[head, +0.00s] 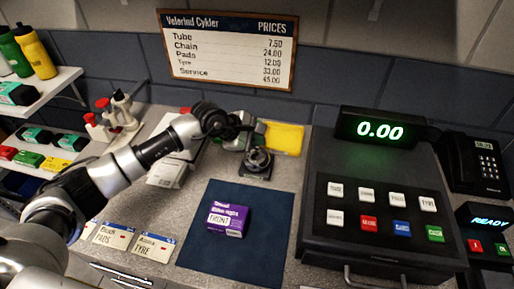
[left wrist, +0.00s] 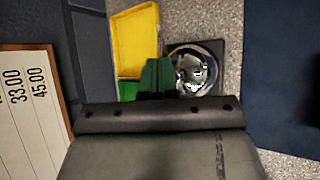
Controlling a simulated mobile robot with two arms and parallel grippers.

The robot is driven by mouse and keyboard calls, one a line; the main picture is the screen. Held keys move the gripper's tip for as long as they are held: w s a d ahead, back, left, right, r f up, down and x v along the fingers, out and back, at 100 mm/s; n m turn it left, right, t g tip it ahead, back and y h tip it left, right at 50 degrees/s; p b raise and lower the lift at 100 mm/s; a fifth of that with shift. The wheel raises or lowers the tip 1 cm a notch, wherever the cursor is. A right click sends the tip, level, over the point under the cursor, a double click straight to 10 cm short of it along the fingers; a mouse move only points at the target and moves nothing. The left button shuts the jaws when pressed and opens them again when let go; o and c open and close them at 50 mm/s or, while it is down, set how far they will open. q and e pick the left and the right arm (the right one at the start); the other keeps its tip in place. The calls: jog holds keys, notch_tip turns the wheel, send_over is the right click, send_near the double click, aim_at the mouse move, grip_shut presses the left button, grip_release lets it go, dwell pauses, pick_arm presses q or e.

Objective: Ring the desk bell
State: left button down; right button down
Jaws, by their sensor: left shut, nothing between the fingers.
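The desk bell (head: 258,163) is a shiny metal dome on a dark square base, on the counter behind the blue mat. My left gripper (head: 250,143) is shut and empty, just above and behind the bell's dome in the head view. In the left wrist view the bell (left wrist: 205,68) shows just right of the shut fingertips (left wrist: 158,75), which cover part of its left side. I cannot tell whether the fingers touch the bell. My right gripper is in neither view.
A yellow tray (head: 288,139) lies right behind the bell. A purple box (head: 229,219) sits on the blue mat (head: 222,264). A cash register (head: 375,200) stands at the right, with a card terminal (head: 485,235) and phone (head: 474,163) beyond. A price board (head: 228,50) hangs behind.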

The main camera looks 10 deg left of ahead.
aim_at(256, 149)
pick_arm(q)
jog(key=shift+f+b, duration=0.45)
jog(key=shift+b, duration=0.15)
dwell(0.7)
jog(key=shift+r+p, duration=0.3)
jog(key=shift+r, duration=0.65)
jog(key=shift+r+p, duration=0.35)
jog(key=shift+r, duration=0.5)
notch_tip(256, 149, up, 4)
jog(key=shift+r+p, duration=0.15)
jog(key=shift+p, duration=0.45)
